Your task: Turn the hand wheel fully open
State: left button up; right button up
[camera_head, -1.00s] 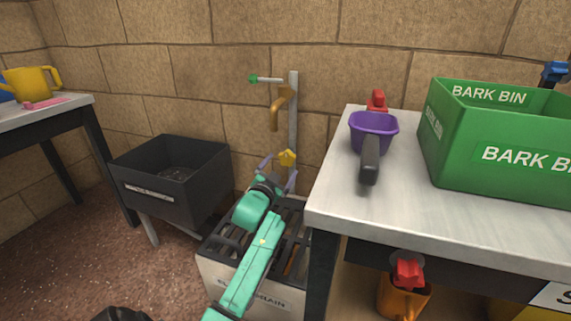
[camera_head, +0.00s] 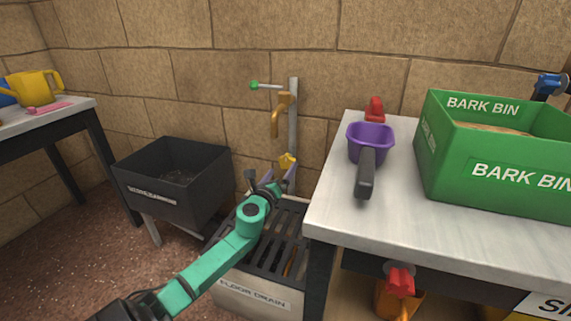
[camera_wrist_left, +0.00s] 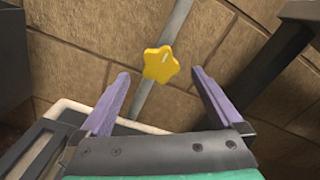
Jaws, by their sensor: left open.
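The hand wheel (camera_head: 287,162) is a small yellow star-shaped knob low on a grey standpipe (camera_head: 293,120) against the stone wall. It also shows in the left wrist view (camera_wrist_left: 160,64), ahead of and between my fingertips. My left gripper (camera_head: 277,180), with purple fingers, is just below the wheel in the head view. In the left wrist view my left gripper (camera_wrist_left: 160,82) is open and empty, with one finger on each side of the wheel. I cannot tell whether a finger touches it. My right gripper is not in view.
A slatted floor drain (camera_head: 255,293) is under my left arm. A black bin (camera_head: 170,208) stands to the left. A table (camera_head: 335,205) with a purple scoop (camera_head: 370,140) and a green bark bin (camera_head: 490,175) is close on the right. A brown spout (camera_head: 278,118) is above the wheel.

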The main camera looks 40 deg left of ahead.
aim_at(286, 163)
pick_arm(q)
jog(key=shift+w, duration=0.1)
jog(key=shift+b+x, duration=0.7)
jog(key=shift+x, duration=1.2)
jog(key=c, duration=1.4)
